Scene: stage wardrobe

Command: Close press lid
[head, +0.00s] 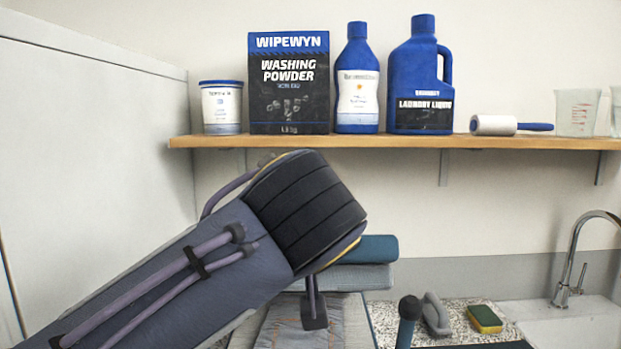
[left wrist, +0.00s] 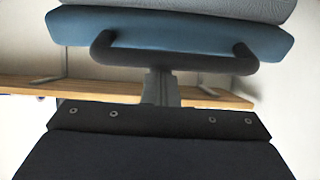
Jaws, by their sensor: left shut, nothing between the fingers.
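The press lid is raised and tilted. Its teal and grey padded end (head: 365,250) shows behind my left arm in the head view. In the left wrist view the teal pad (left wrist: 175,32) fills the top, with a black bar handle (left wrist: 205,63) across its edge. My left gripper (left wrist: 161,88) is shut and empty, its fingers pointing at the middle of the handle. The fingertips are close to the bar; I cannot tell whether they touch. In the head view my left arm hides the handle. My right gripper is not in view.
A wooden shelf (head: 400,141) with bottles and a powder box runs along the back wall. Grey fabric (head: 345,325) lies below the lid. A sponge (head: 485,318) and a grey-handled item (head: 436,314) are on the speckled counter. A sink (head: 570,320) is at right.

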